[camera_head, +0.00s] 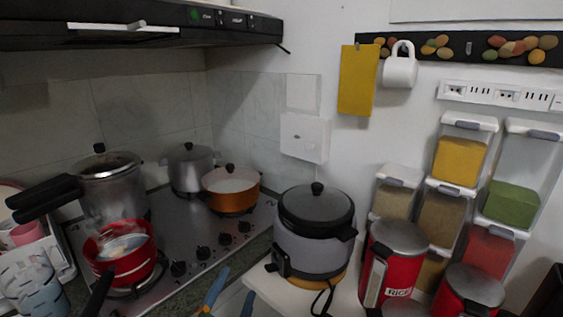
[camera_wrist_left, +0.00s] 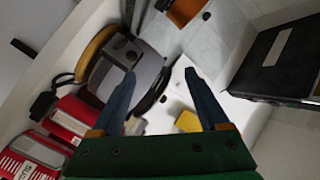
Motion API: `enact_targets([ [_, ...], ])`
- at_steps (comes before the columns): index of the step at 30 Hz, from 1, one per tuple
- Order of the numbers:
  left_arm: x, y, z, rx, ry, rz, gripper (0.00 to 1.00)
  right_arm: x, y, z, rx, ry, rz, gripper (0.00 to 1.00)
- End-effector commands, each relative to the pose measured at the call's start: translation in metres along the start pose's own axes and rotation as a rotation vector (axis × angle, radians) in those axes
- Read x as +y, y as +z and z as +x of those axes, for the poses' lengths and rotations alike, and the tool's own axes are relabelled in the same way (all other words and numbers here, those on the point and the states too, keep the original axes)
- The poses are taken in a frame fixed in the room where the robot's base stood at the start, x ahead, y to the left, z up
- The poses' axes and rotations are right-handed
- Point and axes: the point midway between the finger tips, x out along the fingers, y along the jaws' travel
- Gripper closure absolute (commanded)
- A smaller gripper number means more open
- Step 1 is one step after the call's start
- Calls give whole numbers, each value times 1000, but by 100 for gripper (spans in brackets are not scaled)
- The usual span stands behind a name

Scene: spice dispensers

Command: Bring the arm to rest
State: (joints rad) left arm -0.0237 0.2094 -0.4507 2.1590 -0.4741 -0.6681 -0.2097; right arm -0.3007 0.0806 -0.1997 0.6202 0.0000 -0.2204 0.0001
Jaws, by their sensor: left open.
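My left gripper (camera_head: 235,283) shows in the head view at the bottom edge, left of the rice cooker (camera_head: 315,237), with only its blue fingers in sight. In the left wrist view my left gripper (camera_wrist_left: 159,74) has its two blue fingers spread wide, with nothing held between them. The rice cooker (camera_wrist_left: 146,68) shows beyond the fingers there and is partly hidden by one of them. I cannot tell the exact distance between the fingers and the cooker. My right gripper is not in either view.
The cooktop (camera_head: 195,235) bears a red pan (camera_head: 122,262), an orange pot (camera_head: 231,193) and steel pots. Red canisters (camera_head: 395,260) stand right of the cooker. Clear dispensers (camera_head: 462,160) hang on the right wall. A black hood (camera_head: 130,35) overhangs the cooktop.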

Motion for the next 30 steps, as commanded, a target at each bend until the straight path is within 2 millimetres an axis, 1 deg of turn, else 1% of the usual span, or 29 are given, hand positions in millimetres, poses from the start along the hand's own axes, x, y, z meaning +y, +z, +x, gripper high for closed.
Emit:
enact_targets([
  [1,14,36,-15,-144,56,-108,22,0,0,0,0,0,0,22],
  [2,22,56,-25,-232,91,-172,22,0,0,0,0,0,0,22],
  [3,34,79,-40,-339,133,-244,22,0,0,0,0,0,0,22],
  [5,50,106,-64,-478,188,-336,22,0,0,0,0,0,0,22],
  [6,61,121,-81,-563,223,-388,22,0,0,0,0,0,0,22],
  [8,75,138,-106,-679,272,-457,22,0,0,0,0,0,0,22],
  [9,84,148,-123,-751,303,-497,22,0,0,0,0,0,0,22],
  [10,89,154,-136,-803,323,-525,22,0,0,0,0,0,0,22],
  [11,95,158,-149,-853,344,-552,22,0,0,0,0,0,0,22],
  [12,102,164,-166,-918,372,-584,22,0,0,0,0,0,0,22],
  [14,111,171,-192,-1013,412,-629,22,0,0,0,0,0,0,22],
  [15,117,174,-209,-1074,439,-655,22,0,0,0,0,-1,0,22],
  [16,121,175,-222,-1120,458,-675,22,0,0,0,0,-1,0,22],
  [17,127,180,-222,-1136,467,-679,22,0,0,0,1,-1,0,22],
  [18,137,190,-217,-1140,470,-674,22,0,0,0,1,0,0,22],
  [21,162,213,-212,-1156,481,-669,22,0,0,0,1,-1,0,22],
  [23,177,227,-211,-1167,490,-665,22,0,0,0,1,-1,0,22],
  [24,188,237,-211,-1174,495,-662,22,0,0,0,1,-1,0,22],
  [26,205,253,-213,-1185,504,-658,22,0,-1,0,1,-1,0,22],
  [28,227,273,-220,-1200,515,-653,22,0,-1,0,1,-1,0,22],
  [29,236,283,-224,-1208,520,-650,22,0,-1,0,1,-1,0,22],
  [30,250,296,-232,-1220,528,-646,22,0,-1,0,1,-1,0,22],
])
